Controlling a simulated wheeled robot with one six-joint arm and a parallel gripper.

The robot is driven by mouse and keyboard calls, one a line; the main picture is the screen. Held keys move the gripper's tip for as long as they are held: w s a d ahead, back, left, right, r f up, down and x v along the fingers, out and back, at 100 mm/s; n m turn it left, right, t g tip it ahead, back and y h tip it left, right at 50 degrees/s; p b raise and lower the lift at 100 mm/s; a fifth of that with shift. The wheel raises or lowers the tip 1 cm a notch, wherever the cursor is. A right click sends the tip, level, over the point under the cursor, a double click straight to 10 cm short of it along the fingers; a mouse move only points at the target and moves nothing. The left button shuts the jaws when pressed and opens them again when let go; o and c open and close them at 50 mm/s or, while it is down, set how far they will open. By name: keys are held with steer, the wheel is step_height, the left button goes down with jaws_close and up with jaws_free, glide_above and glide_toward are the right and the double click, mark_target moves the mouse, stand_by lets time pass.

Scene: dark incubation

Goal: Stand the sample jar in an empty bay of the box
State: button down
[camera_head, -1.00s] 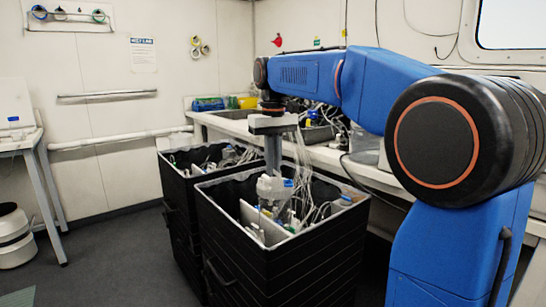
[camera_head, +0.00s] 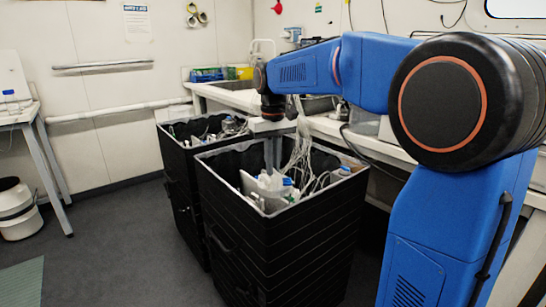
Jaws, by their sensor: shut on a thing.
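My gripper (camera_head: 272,160) points straight down into the near black box (camera_head: 275,255), its fingers below the box's rim. It is shut on a pale, translucent thing (camera_head: 270,184) that looks like the sample jar, sitting among the box's contents. A blue cap or label (camera_head: 287,181) shows beside it; I cannot tell whether it belongs to the jar. The jar's lower part is hidden, so I cannot tell whether it touches the bottom or which bay it is in. A pale divider (camera_head: 249,183) stands to its left.
White tubes (camera_head: 305,150) and clutter fill the box's right side. A second black box (camera_head: 183,185) stands behind to the left. A counter with a sink (camera_head: 235,95) runs along the back right.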

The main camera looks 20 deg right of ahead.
steer(key=shift+f, duration=7.15)
steer(key=shift+s, duration=0.1)
steer(key=shift+s+f, duration=0.1)
steer(key=shift+f, duration=2.25)
steer(key=c, duration=1.8)
jaws_free()
steer(key=shift+o, duration=0.2)
steer(key=shift+r, duration=4.6)
